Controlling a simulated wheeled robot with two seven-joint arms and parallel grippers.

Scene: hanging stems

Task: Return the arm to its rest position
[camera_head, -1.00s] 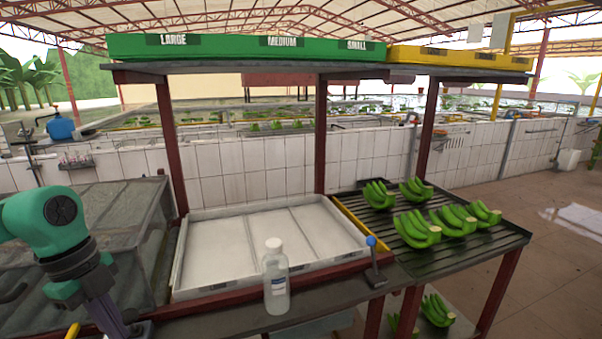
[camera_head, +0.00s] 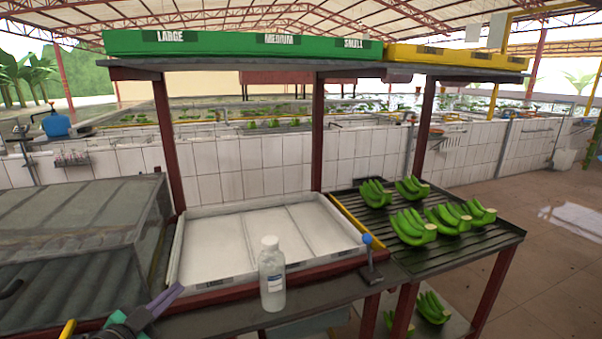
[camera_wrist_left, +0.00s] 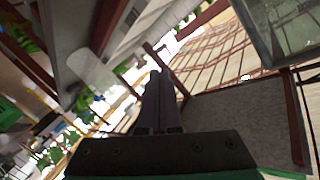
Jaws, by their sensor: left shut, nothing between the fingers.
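My left gripper (camera_head: 166,300) shows low at the left in the head view, its purplish fingers pointing up and to the right in front of the bench. In the left wrist view its two dark fingers (camera_wrist_left: 160,98) lie together, shut, with nothing between them. Most of the left arm is below the picture. My right gripper is in neither view.
A white three-part tray (camera_head: 178,243) is on the bench, with a clear bottle (camera_head: 272,279) in front. A blue-knobbed lever (camera_head: 370,262) stands beside it. Banana bunches (camera_head: 412,228) lie on the dark ribbed rack (camera_head: 467,262). A grey covered box (camera_head: 75,235) stands left.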

